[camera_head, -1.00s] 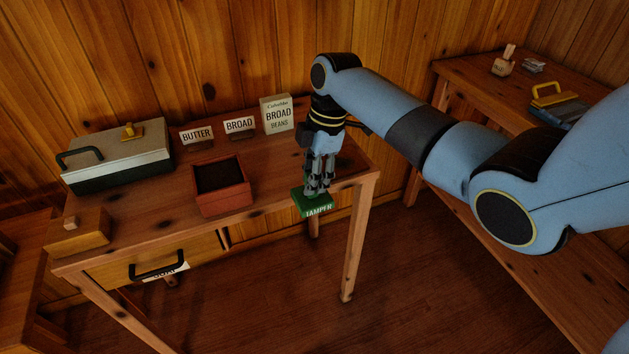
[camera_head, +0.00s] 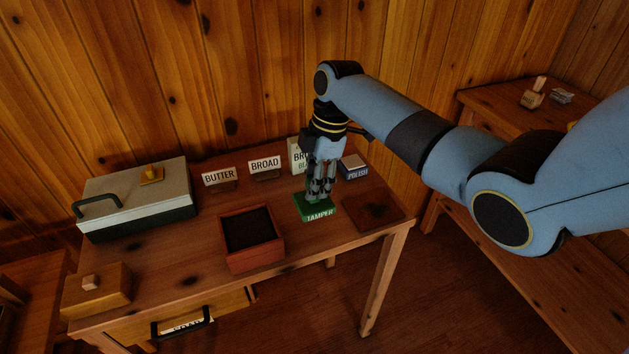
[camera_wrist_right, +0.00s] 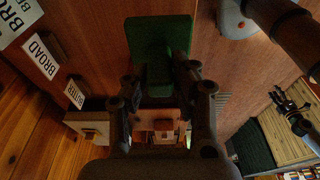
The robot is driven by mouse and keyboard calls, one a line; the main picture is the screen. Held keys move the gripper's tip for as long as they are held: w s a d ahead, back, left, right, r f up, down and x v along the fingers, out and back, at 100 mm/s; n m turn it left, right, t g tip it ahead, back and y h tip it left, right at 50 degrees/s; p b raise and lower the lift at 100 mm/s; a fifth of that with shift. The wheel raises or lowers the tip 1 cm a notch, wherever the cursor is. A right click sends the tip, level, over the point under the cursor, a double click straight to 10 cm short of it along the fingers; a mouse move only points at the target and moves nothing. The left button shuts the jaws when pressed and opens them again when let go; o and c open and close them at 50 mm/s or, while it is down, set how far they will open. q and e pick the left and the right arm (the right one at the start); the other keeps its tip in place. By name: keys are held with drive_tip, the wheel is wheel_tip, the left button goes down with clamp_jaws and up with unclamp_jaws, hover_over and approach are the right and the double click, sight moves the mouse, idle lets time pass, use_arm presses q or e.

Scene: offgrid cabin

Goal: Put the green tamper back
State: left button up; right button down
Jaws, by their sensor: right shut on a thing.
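The green tamper (camera_head: 318,211) has a flat base with a white TAMPER label and is upright over the right part of the table. My right gripper (camera_head: 321,192) points down and is shut on it from above. I cannot tell whether its base touches the table. In the right wrist view the tamper's green base (camera_wrist_right: 160,40) shows beyond the fingers (camera_wrist_right: 160,95). A dark square mat (camera_head: 373,213) lies just right of the tamper. What seems to be my left gripper (camera_wrist_right: 288,104) shows small at the right of the wrist view; its jaws are unclear.
Behind the tamper stand a broad beans box (camera_head: 298,155), a POLISH box (camera_head: 354,167), and BROAD (camera_head: 265,165) and BUTTER (camera_head: 219,176) signs. A red open box (camera_head: 275,256) is to the left. Farther left are a lidded chest (camera_head: 135,185) and a small wooden box (camera_head: 95,295).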

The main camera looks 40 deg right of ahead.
sight(315, 202)
drive_tip(key=shift+w, duration=0.1)
drive_tip(key=shift+d+b+x, duration=0.2)
drive_tip(key=shift+b+x, duration=0.4)
drive_tip(key=shift+x, duration=0.45)
drive_tip(key=shift+f+b, duration=0.45)
drive_tip(key=shift+f, duration=0.2)
drive_tip(key=shift+b+x, duration=0.65)
drive_tip(key=shift+x, duration=0.3)
drive_tip(key=shift+s+d+f, duration=0.2)
drive_tip(key=shift+f, duration=0.15)
use_arm(q)
drive_tip(key=shift+w+f+b, duration=0.35)
drive_tip(key=shift+w+f, duration=0.05)
drive_tip(key=shift+f, duration=0.45)
drive_tip(key=shift+w+f+b, duration=0.4)
drive_tip(key=shift+w+f, duration=0.05)
drive_tip(key=shift+f, duration=0.45)
drive_tip(key=shift+w+f+b, duration=0.35)
drive_tip(key=shift+w+f, duration=0.05)
drive_tip(key=shift+f, duration=0.45)
use_arm(e)
drive_tip(key=shift+d+x, duration=0.25)
drive_tip(key=shift+x, duration=1)
use_arm(q)
drive_tip(key=shift+f, duration=0.15)
use_arm(e)
drive_tip(key=shift+f, duration=0.3)
drive_tip(key=c, duration=1)
unclamp_jaws()
